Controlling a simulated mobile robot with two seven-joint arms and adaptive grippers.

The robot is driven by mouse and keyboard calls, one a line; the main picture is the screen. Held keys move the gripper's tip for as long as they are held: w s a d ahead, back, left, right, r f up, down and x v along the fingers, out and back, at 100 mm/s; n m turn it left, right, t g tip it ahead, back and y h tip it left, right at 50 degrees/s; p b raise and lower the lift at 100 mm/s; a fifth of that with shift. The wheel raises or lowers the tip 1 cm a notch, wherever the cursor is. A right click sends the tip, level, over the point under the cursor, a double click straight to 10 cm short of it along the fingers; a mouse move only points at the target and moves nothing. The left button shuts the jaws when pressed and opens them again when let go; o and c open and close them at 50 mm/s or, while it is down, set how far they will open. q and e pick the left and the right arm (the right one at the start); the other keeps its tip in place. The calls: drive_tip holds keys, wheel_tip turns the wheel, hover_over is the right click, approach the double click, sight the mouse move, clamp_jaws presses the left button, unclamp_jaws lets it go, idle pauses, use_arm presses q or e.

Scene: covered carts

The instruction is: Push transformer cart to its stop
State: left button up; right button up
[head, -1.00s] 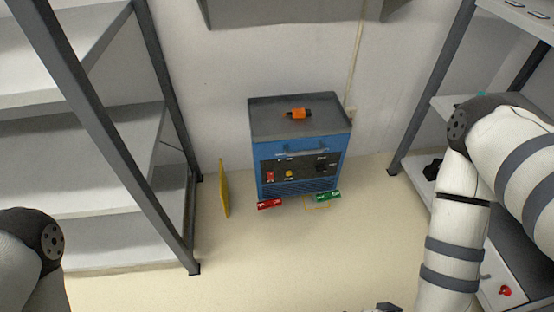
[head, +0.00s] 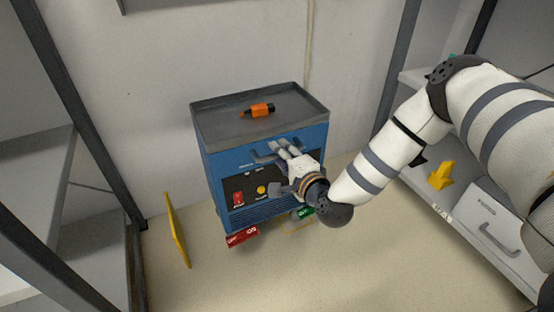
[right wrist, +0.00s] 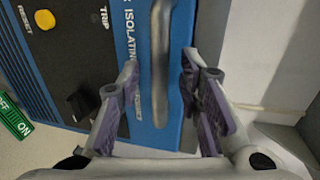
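The transformer cart (head: 228,165) is a blue box with a grey tray top, standing near the back wall. Its front has a dark panel with a red switch, a yellow button and a dark knob. A grey bar handle (head: 264,158) crosses its upper front. My right gripper (head: 276,151) is at the handle. In the right wrist view the handle (right wrist: 160,60) lies between the two spread fingers of the right gripper (right wrist: 158,78), with gaps on both sides. A red OFF pedal (head: 243,236) and a green ON pedal (head: 303,212) are at the cart's base. My left gripper is out of view.
An orange tool (head: 260,110) lies on the cart's tray. A yellow panel (head: 176,230) stands on the floor left of the cart. Grey shelving (head: 50,230) is at left. A drawer unit (head: 500,225) and a yellow arrow-shaped piece (head: 441,175) are at right. Front floor is clear.

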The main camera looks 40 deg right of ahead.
sight(219, 163)
drive_tip(key=shift+w+d+f, duration=0.1)
drive_tip(key=shift+w, duration=0.45)
clamp_jaws()
drive_tip(key=w+a, duration=0.1)
drive_tip(key=a, duration=0.3)
drive_tip(key=w+a, duration=0.1)
drive_tip(key=a, duration=0.4)
drive_tip(key=w+a, duration=0.1)
drive_tip(key=a, duration=0.4)
drive_tip(key=shift+w, duration=0.15)
unclamp_jaws()
